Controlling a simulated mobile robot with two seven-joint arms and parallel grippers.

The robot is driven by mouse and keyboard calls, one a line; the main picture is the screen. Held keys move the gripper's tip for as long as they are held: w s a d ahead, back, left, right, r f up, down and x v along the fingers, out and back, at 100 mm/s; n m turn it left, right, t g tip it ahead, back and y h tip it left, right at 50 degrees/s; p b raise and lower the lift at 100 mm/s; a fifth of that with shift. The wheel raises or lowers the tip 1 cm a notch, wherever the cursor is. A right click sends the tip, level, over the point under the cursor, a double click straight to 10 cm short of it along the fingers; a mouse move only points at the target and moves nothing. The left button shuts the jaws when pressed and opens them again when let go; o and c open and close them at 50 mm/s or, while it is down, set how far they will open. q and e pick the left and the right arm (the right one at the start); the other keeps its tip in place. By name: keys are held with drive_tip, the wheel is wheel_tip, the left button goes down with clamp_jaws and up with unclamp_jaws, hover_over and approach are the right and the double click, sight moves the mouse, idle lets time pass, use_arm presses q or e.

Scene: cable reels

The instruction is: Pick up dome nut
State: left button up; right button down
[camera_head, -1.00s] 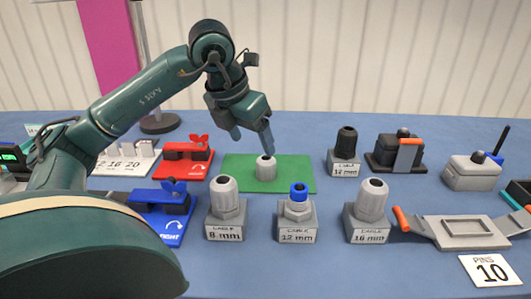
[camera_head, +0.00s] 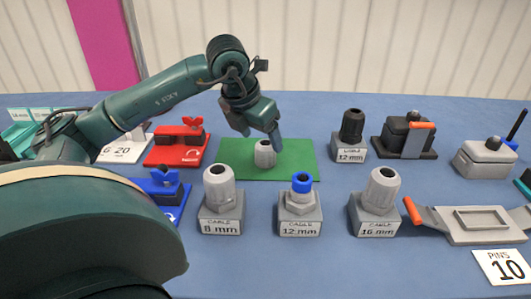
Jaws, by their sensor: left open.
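The grey dome nut (camera_head: 264,153) stands upright on the green mat (camera_head: 300,162) in the middle of the table. My left gripper (camera_head: 262,136) is open and points down at the dome nut. One finger shows just right of and above the nut's top; the other finger is behind or left of it. I cannot tell whether the fingers touch the nut. My right gripper is not in view.
A grey cable gland marked 8 mm (camera_head: 221,200), one with a blue top (camera_head: 299,206) and a 16 mm one (camera_head: 377,205) stand in front of the mat. A red clamp (camera_head: 178,146) is left of it. A black-topped 12 mm gland (camera_head: 351,136) is right of it.

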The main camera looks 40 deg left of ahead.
sight(263, 144)
use_arm(q)
drive_tip(key=x, duration=0.5)
drive_tip(key=shift+s+f, duration=0.1)
drive_tip(key=shift+s, duration=0.05)
drive_tip(key=shift+c, duration=0.3)
drive_tip(key=c, duration=1)
